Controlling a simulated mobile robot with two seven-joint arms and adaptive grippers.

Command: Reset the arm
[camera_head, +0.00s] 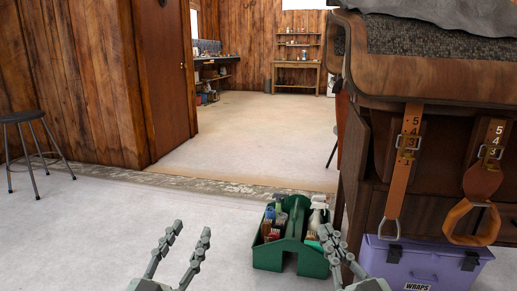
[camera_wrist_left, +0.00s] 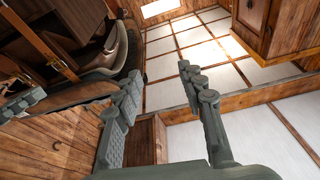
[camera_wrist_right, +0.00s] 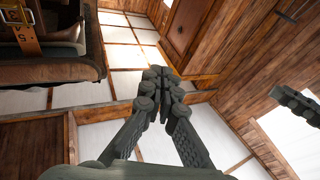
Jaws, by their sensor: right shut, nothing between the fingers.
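My left gripper (camera_head: 191,231) shows low in the head view, left of the green tote, with its two grey fingers apart and nothing between them. In the left wrist view my left gripper (camera_wrist_left: 160,76) also has a clear gap between its fingertips. My right gripper (camera_head: 328,236) shows at the lower middle of the head view, in front of the tote's right end. In the right wrist view my right gripper (camera_wrist_right: 158,76) has its fingertips together, with nothing held. Both grippers point away over the floor.
A green tote (camera_head: 282,255) with bottles stands on the floor. A purple box (camera_head: 420,262) marked WRAPS sits at the right under a wooden stand (camera_head: 430,85) with hanging stirrup straps (camera_head: 402,170). A stool (camera_head: 25,117) stands at the left. Floor (camera_head: 90,235) at the left is clear.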

